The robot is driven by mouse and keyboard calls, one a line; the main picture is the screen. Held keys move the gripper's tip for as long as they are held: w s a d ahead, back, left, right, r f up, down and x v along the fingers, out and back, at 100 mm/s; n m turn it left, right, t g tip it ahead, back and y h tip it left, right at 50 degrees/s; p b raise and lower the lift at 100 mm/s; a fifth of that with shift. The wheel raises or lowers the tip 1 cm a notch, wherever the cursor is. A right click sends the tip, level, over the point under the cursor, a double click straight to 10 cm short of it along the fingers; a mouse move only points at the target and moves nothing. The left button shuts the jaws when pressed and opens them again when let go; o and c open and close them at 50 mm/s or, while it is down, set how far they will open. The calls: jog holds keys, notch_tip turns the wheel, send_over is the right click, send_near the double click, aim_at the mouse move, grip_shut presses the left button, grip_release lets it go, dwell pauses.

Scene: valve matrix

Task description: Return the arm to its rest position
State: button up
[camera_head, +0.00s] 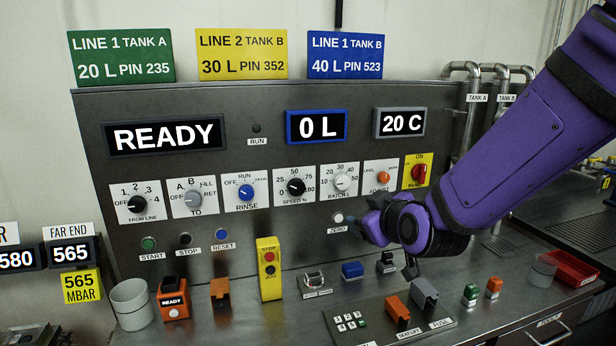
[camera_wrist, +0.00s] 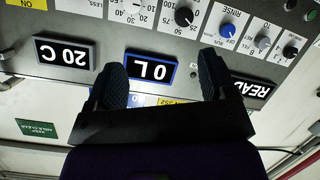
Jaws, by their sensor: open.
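My purple arm (camera_head: 525,140) reaches in from the upper right in the head view. My gripper (camera_head: 368,218) is at its end, in front of the lower right of the grey control panel, close to the white ZERO button (camera_head: 338,217). I cannot tell whether it touches the panel. In the wrist view my gripper (camera_wrist: 162,72) shows two dark fingers spread apart with nothing between them. The panel appears upside down there, with the 0 L display (camera_wrist: 151,70) behind the gap.
The panel carries a READY display (camera_head: 165,136), several knobs and a red switch (camera_head: 419,174). On the steel counter below stand a yellow stop box (camera_head: 269,268), a grey cup (camera_head: 131,304), an orange block (camera_head: 173,300) and a red tray (camera_head: 572,267). Pipes (camera_head: 470,120) rise at the right.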

jog(key=s+d+r+m+g+h, duration=0.2)
jog(key=s+d+r+m+g, duration=0.2)
jog(key=s+d, duration=0.5)
jog(key=s+d+r+m+g+h, duration=0.1)
jog(key=s+d+r+m+g, duration=0.3)
jog(key=s+d, duration=0.5)
jog(key=s, duration=0.6)
jog(key=shift+s+r+h, duration=0.2)
jog(key=shift+s+h, duration=0.2)
